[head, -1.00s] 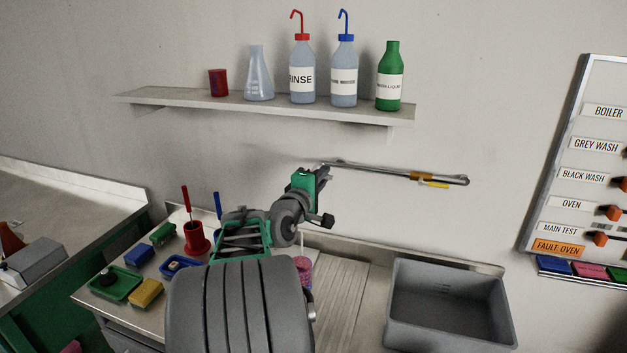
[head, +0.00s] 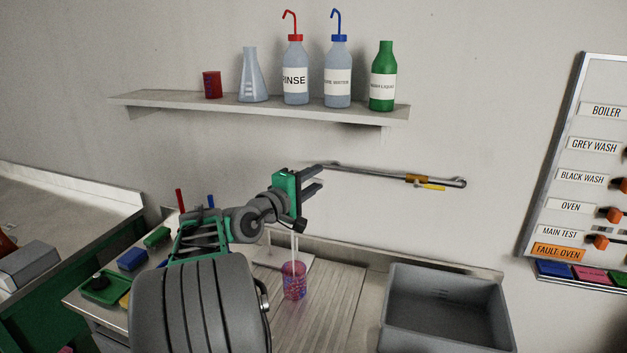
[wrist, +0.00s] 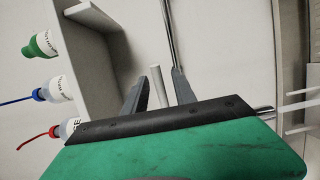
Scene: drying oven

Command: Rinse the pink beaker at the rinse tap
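The pink beaker (head: 294,282) stands upright on the ribbed draining board, with a thin pale rod rising from it. The long metal spout on the wall, with an orange band and a yellow lever, looks like the rinse tap (head: 385,176); its pipe also shows in the wrist view (wrist: 168,30). My gripper (head: 320,178) is open, above the beaker and near the left end of the pipe. In the wrist view, the fingers (wrist: 158,92) stand apart with a short pale cylinder between them; I cannot tell whether they touch it.
A grey sink basin (head: 445,308) lies to the right, below the pipe's free end. A wall shelf (head: 250,107) with several bottles and a flask hangs above. Coloured blocks and a green tray (head: 103,287) are at the left. A labelled switch board (head: 580,165) is at right.

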